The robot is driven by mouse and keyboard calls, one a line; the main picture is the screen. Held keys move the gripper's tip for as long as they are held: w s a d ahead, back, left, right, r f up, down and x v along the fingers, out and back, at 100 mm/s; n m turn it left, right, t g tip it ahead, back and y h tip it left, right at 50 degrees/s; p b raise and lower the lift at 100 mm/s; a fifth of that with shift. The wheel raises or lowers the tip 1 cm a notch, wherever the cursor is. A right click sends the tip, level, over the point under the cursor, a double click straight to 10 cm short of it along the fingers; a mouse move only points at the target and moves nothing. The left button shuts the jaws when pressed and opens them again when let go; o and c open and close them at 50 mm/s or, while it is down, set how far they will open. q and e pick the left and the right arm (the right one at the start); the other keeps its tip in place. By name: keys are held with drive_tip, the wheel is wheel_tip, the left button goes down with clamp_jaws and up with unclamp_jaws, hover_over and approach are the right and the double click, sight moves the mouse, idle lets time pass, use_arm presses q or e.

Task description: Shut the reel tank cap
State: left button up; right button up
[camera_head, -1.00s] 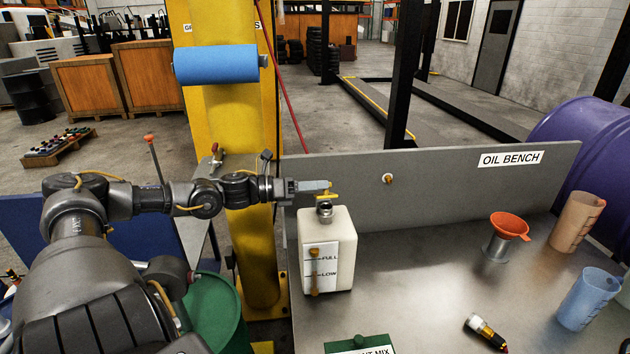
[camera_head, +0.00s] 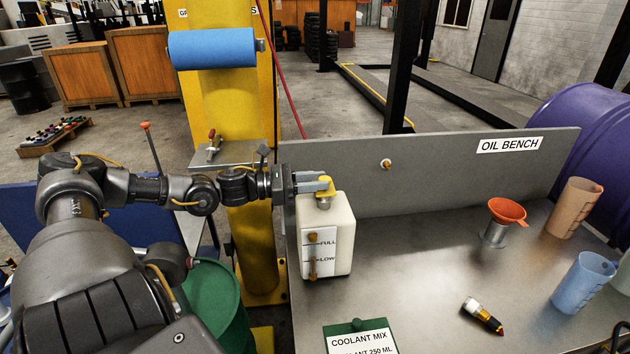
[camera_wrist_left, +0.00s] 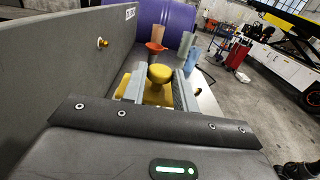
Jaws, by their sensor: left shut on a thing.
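The white reel tank (camera_head: 340,250) stands upright at the left end of the bench, with a FULL and LOW gauge on its front. Its yellow cap (camera_head: 326,183) is over the grey neck (camera_head: 323,203) on top; a little of the neck shows below it. I cannot tell whether the cap is fully seated. My left gripper (camera_head: 318,184) reaches in from the left and is shut on the cap. In the left wrist view the round yellow cap top (camera_wrist_left: 160,73) is between the two fingers. My right gripper is not in view.
A grey back panel (camera_head: 430,180) rises behind. The bench middle is clear.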

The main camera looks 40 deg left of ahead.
use_arm(q)
drive_tip(key=shift+f, duration=0.15)
drive_tip(key=o, duration=0.9)
drive_tip(key=shift+o, duration=0.2)
drive_tip(key=shift+s+a+p, duration=0.3)
drive_tip(key=shift+s+p, duration=0.1)
drive_tip(key=shift+p, duration=0.05)
drive_tip(key=v, duration=0.1)
drive_tip(key=p+v, duration=0.2)
drive_tip(key=shift+s+a+r, duration=0.15)
drive_tip(key=shift+s+r, duration=0.05)
drive_tip(key=shift+r, duration=0.05)
drive_tip(key=v, duration=0.6)
drive_tip(key=shift+s+p, duration=0.2)
drive_tip(key=shift+p, duration=0.2)
drive_tip(key=shift+a+f, duration=0.1)
drive_tip(key=shift+f, duration=0.1)
